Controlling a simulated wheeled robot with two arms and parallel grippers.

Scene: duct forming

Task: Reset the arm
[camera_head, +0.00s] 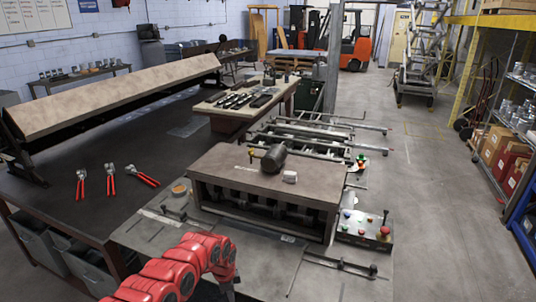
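My red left arm comes in at the bottom of the head view, left of the middle. It rises over the front of the grey worktable, bends, and turns down toward the bottom edge. Its dark wrist end is cut off by the picture edge, and no gripper fingers show. My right arm and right gripper are not in view.
A forming machine (262,176) with a mallet (273,157) and a white cup-like item (290,177) on top stands just beyond my arm. A control box (364,226) is at its right. Red-handled tools (111,181) lie on the dark table.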

